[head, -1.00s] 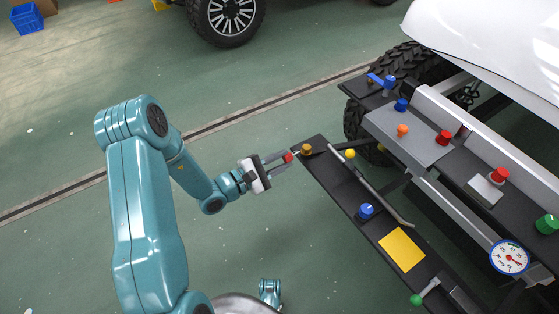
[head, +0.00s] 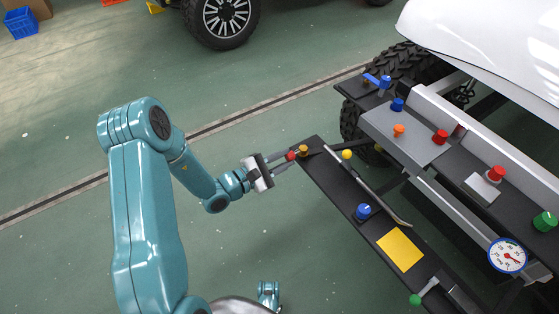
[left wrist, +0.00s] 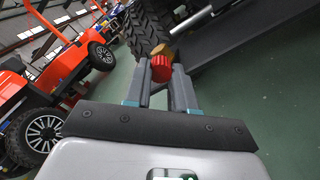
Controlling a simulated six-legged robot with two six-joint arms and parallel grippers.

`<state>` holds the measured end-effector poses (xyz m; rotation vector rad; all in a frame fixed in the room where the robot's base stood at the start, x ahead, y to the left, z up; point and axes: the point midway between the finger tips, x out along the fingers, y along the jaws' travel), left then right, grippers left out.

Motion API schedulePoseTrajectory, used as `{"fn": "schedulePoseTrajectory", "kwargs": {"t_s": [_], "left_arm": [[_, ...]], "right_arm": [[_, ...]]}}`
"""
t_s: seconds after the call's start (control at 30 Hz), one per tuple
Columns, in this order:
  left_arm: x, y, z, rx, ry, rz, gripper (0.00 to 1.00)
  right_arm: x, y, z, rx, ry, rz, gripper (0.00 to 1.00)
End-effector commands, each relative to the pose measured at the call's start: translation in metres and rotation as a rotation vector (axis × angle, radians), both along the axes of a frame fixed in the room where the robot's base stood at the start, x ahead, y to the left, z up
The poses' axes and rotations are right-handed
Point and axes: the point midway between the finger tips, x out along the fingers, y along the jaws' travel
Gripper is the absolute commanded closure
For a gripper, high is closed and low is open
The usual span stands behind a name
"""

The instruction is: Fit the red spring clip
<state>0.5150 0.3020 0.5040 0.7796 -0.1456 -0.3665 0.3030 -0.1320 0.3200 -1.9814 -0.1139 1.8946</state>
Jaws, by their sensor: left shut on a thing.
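The red spring clip (head: 291,156) is small and sits between the fingertips of my left gripper (head: 285,160), which is shut on it. It also shows in the left wrist view (left wrist: 162,70) between the two grey fingers. The clip is right beside this fitting. In the left wrist view the fitting (left wrist: 162,50) appears directly beyond the clip and is partly hidden by it. I cannot tell whether they touch. My right gripper is not in view.
The shelf also carries a yellow knob (head: 347,155), a grey bar (head: 370,188), a blue knob (head: 363,211) and a yellow plate (head: 400,250). A grey panel (head: 408,138) with coloured knobs lies behind. Green floor left of the shelf is open.

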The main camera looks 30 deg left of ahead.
Motion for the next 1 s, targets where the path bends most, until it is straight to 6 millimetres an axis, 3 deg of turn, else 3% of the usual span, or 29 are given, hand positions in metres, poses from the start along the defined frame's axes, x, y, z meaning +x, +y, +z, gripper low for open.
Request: {"fn": "schedulePoseTrajectory", "kwargs": {"t_s": [0.87, 0.9, 0.97, 1.0], "left_arm": [[0.016, -0.006, 0.0, 0.001, -0.001, 0.001, 1.0], [0.016, -0.006, 0.0, 0.001, -0.001, 0.001, 0.69], [0.016, -0.006, 0.0, 0.001, -0.001, 0.001, 0.49], [0.016, -0.006, 0.0, 0.001, -0.001, 0.001, 0.45]], "right_arm": [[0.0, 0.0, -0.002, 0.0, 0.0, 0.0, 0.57], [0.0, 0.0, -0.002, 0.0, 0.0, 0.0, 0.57], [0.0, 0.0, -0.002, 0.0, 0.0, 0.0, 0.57], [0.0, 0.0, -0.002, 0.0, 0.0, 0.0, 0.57]]}}
